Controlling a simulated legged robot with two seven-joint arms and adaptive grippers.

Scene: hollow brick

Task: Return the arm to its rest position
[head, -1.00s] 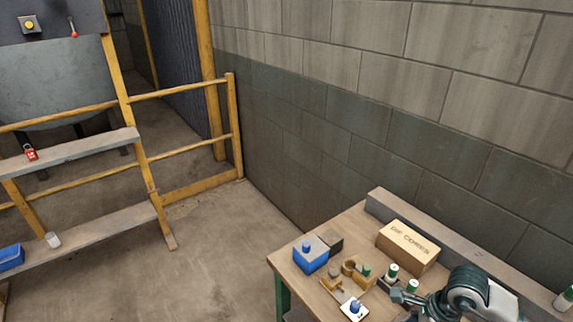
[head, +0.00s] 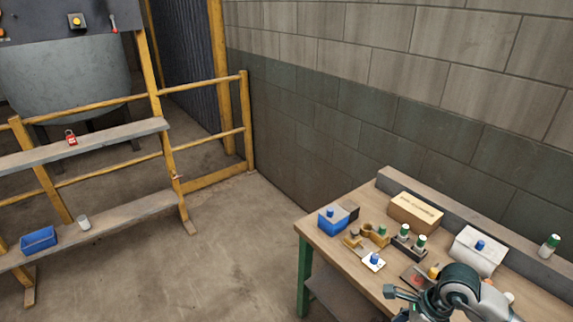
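My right arm comes in at the bottom right, over the front edge of the workbench (head: 335,255). My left arm and gripper are not in view.
A yellow railing (head: 247,125) and plank shelves (head: 130,215) stand left. The floor between is clear.

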